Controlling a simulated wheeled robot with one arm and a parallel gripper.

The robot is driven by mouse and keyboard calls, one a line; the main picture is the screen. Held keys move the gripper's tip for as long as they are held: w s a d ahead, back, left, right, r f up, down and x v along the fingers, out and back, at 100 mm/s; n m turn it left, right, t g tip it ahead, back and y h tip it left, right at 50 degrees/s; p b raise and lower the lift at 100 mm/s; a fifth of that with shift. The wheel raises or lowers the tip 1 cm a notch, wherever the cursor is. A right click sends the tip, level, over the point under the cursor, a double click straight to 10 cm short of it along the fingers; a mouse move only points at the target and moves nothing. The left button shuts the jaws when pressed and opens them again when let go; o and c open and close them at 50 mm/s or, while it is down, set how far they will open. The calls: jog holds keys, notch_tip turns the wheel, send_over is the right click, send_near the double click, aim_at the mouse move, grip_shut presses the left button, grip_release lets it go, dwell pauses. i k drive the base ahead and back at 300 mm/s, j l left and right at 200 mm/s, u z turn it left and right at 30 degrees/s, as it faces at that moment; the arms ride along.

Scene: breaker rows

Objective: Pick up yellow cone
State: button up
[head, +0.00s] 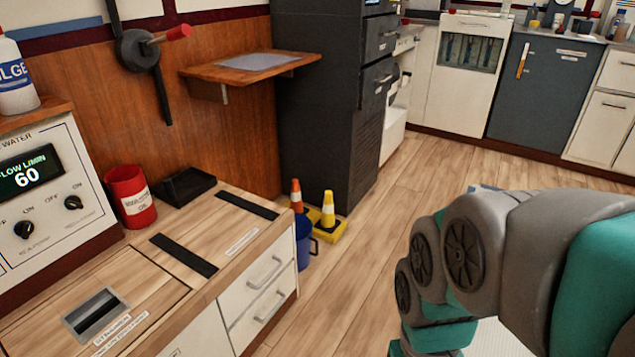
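A small yellow cone (328,210) with a pale band stands upright near the dark cabinet, on or just in front of a yellow base (331,231) at floor level. An orange cone with white bands (296,195) stands just to its left, its lower part hidden behind a blue bucket. My arm shows at the lower right, well apart from the cones. My gripper is out of the picture.
The blue bucket (303,243) stands beside the low wooden-topped counter (211,214). A tall dark cabinet (325,110) rises behind the cones. The wooden floor (365,270) right of the cones is clear. A wooden wall shelf (205,74) juts out above.

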aim_at(327, 224)
jog(key=i+l+u, duration=0.3)
jog(key=i, duration=0.2)
jog(key=i+l+u, duration=0.25)
jog(key=i+l, duration=0.2)
jog(key=i+l+u, duration=0.6)
jog(key=l, duration=0.55)
jog(key=i+j, duration=0.05)
jog(key=i, duration=0.05)
